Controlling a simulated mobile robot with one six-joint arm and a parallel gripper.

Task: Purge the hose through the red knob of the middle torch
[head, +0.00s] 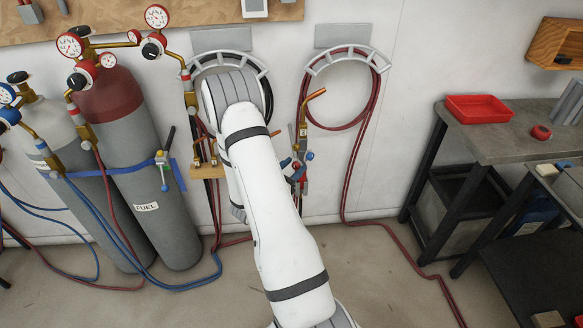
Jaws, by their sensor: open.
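My white arm rises through the middle of the head view and bends over near the hose hangers. My gripper does not show; the arm hides whatever lies behind it. A torch with a copper tip (314,95) hangs just right of my arm, with small red and blue knobs (309,156) low on its body, partly covered by the arm. Another brass torch (188,85) hangs left of my arm, above a tan holder (208,172). I cannot tell which is the middle torch; one may be hidden behind the arm. No red knob can be tied to it.
Gas cylinders (160,195) with gauges stand at left. A black hose and a red hose (350,165) hang on wall hangers. Hoses run across the floor. A workbench (490,140) with a red tray (478,108) stands at right. Floor between arm and bench is mostly clear.

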